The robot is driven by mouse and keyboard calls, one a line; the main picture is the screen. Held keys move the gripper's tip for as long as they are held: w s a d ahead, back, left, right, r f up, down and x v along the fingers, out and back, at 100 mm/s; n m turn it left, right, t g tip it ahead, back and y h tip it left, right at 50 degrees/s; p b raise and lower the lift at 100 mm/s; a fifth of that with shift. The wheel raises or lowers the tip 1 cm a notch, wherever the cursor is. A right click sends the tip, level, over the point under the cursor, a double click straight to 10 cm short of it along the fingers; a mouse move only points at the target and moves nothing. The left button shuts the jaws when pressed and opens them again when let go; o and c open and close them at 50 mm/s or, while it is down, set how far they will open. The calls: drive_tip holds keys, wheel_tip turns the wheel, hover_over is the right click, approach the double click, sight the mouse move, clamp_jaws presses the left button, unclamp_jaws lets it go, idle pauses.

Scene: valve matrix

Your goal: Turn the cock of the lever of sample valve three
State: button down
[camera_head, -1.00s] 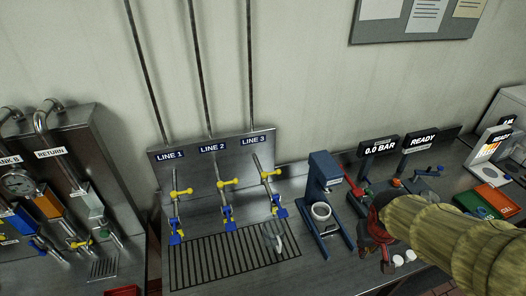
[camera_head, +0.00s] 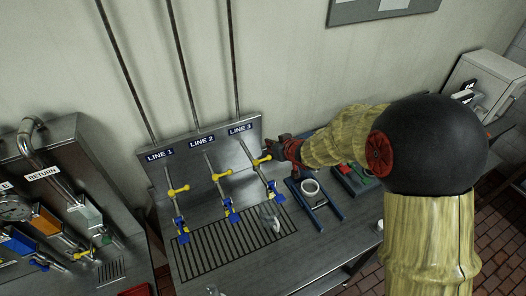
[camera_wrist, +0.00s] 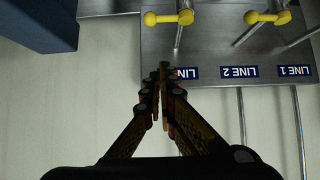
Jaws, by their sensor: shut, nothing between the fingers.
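The LINE 3 valve stands at the right end of the steel panel. Its yellow lever (camera_head: 262,160) lies crosswise on the pipe, and a blue cock (camera_head: 274,188) sits lower down. My gripper (camera_head: 273,146) is at the panel's right edge, just right of and above the yellow lever, apparently apart from it. In the wrist view my gripper (camera_wrist: 163,72) is shut and empty, its tips in front of the partly hidden LINE 3 label (camera_wrist: 187,73). The nearest yellow lever (camera_wrist: 168,17), apparently LINE 3's, is beyond the tips. The blue cock is out of the wrist view.
The LINE 2 valve (camera_head: 222,175) and LINE 1 valve (camera_head: 178,190) stand to the left. A grey vessel (camera_head: 269,216) is on the drain grille (camera_head: 222,250). A blue stand (camera_head: 318,217) is close on the right. A tank unit (camera_head: 60,180) is at far left.

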sight(262, 160)
idle(0.3)
drive_tip(key=w+a+f, duration=0.1)
drive_tip(key=w+f, duration=0.3)
drive_tip(key=f, duration=0.4)
drive_tip(key=shift+w+a+f+p, duration=0.15)
drive_tip(key=shift+a+p, duration=0.25)
drive_tip(key=shift+p, duration=0.05)
